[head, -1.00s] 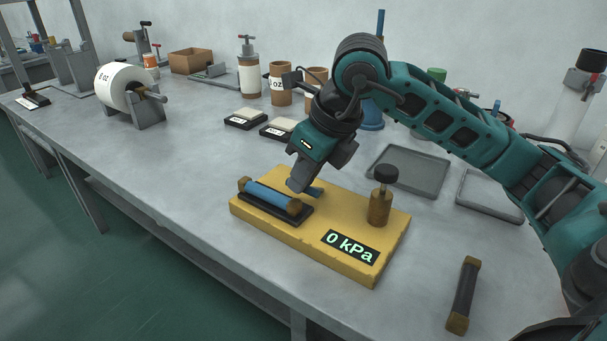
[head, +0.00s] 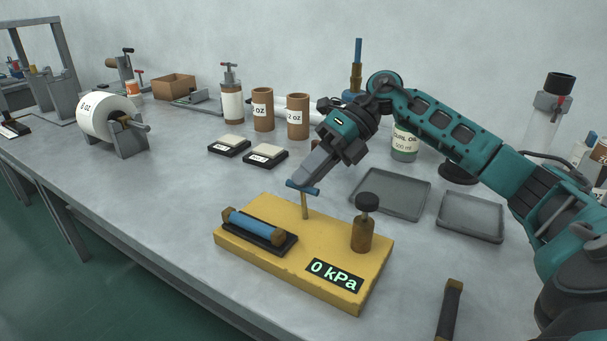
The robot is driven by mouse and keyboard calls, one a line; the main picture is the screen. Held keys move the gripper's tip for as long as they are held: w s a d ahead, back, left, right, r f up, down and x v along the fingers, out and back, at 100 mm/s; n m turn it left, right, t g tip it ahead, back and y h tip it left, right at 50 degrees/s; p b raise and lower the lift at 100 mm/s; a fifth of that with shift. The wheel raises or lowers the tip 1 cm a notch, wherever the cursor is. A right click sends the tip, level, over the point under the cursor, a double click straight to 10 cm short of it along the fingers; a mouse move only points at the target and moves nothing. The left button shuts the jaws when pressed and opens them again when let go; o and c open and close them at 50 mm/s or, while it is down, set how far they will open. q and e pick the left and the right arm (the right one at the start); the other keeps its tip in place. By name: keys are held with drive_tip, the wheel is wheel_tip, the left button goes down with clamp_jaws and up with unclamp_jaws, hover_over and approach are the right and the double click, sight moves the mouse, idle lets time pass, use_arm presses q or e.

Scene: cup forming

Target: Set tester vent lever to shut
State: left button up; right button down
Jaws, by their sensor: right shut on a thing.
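The tester (head: 275,215) is a yellow base block on the bench. Its display (head: 334,275) reads 0 kPa. The vent lever (head: 305,207) is a thin brass stem with a blue crossbar at its top, standing roughly upright near the tester's back edge. My right gripper (head: 301,182) reaches in from the right and is shut on the blue crossbar of the lever; its fingers hide part of the bar. A blue cylinder (head: 254,225) with brown ends lies in a black holder on the tester's left part. My left gripper is not in view.
A brass post with a black knob (head: 363,225) stands on the tester's right part. Grey trays (head: 390,191) lie behind it. A dark bar with brown ends (head: 449,312) lies at front right. Brown cups (head: 263,110) stand behind. The bench left of the tester is clear.

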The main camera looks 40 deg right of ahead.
drive_tip(key=shift+w+d+f+y, duration=0.1)
drive_tip(key=shift+w+d+y, duration=0.1)
drive_tip(key=shift+d+y, duration=0.55)
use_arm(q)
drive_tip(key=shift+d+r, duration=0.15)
use_arm(e)
drive_tip(key=shift+a+m, duration=0.1)
drive_tip(key=shift+m, duration=0.2)
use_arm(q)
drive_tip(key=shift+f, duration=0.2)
use_arm(e)
drive_tip(key=shift+y, duration=0.25)
drive_tip(key=c, duration=1.4)
unclamp_jaws()
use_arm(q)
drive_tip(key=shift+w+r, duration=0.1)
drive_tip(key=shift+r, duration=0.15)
use_arm(e)
drive_tip(key=shift+o, duration=1.4)
use_arm(q)
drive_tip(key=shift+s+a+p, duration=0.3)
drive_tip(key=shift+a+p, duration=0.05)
drive_tip(key=shift+p, duration=0.45)
use_arm(e)
drive_tip(key=v, duration=1.3)
drive_tip(key=shift+w, duration=0.25)
